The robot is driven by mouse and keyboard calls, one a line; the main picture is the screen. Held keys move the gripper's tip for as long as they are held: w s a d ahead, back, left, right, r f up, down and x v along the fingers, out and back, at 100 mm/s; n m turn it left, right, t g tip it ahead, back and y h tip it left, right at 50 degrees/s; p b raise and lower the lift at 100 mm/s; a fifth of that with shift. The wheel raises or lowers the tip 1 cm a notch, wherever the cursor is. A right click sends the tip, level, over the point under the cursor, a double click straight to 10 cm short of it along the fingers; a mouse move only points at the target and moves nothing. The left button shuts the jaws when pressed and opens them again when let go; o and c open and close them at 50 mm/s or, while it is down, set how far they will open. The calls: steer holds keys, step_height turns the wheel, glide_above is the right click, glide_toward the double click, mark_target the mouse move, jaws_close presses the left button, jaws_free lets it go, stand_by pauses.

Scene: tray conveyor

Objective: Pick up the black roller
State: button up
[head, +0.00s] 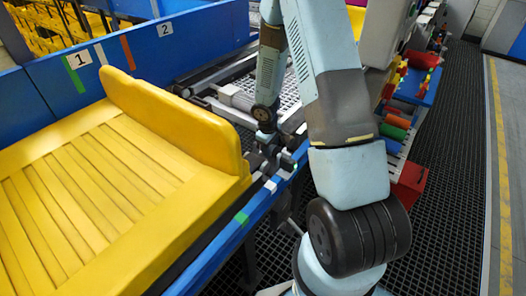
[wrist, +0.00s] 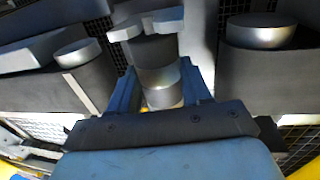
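In the head view my gripper (head: 267,150) is down at the conveyor, just right of the yellow tray's end. It is small and dark there, and its grasp is hard to see. In the wrist view my gripper (wrist: 160,88) has its two blue fingers apart. A black roller (wrist: 152,50) with a silvery round part lies between them. The fingers are close to its sides; I cannot tell whether they touch it. Two similar dark bodies with silvery round ends, one on the left (wrist: 75,54) and one on the right (wrist: 262,34), flank it.
A yellow slatted tray (head: 165,125) fills the left. Blue side panels (head: 190,38) marked 1 and 2 stand behind it. A blue rail (head: 235,225) runs along the front. Colored blocks (head: 396,121) lie on a shelf at right. The grid floor (head: 445,200) at right is clear.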

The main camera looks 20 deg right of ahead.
steer(key=c, duration=0.8)
